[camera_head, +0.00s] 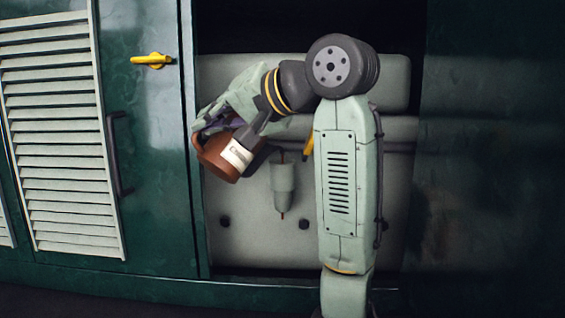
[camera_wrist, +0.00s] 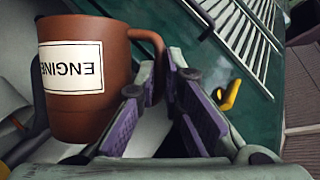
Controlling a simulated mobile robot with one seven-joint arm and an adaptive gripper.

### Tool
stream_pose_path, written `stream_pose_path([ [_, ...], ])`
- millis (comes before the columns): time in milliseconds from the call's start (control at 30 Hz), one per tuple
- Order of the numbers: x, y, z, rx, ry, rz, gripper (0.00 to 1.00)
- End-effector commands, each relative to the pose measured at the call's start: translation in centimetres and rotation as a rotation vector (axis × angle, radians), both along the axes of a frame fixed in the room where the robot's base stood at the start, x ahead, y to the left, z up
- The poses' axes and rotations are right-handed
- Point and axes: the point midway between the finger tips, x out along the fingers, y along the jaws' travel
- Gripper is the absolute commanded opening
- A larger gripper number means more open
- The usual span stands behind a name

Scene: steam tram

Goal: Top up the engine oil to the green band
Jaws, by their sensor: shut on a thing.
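A brown can (camera_head: 219,158) with a white label hangs tilted from my gripper (camera_head: 208,124) in the head view, in front of the left part of the open compartment. In the wrist view the can (camera_wrist: 117,70) fills the upper left, and its label reads "ENGINE" upside down. My gripper (camera_wrist: 165,72) has purple-padded fingers, shut on the can's handle (camera_wrist: 150,38). A pale grey cylinder (camera_head: 283,184) with a red tip below is in the compartment, right of the can. I cannot make out a green band or the oil level in either view.
A yellow part (camera_head: 308,141) is partly hidden behind my arm. The green door (camera_head: 155,150) at left has a yellow latch (camera_head: 152,60), a dark bar handle (camera_head: 118,155) and a louvred panel (camera_head: 60,140). Dark knobs (camera_head: 224,222) dot the pale compartment back.

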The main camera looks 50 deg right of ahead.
Motion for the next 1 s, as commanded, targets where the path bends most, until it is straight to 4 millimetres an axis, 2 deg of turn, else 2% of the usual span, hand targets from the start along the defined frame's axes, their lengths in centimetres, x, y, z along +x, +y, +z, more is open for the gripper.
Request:
stream_pose_path([
  [533,-0.01,0.03,0.04,-0.002,-0.002,0.001,0.00],
  [1000,0.01,0.42,-0.82,-0.051,0.002,0.001,0.00],
])
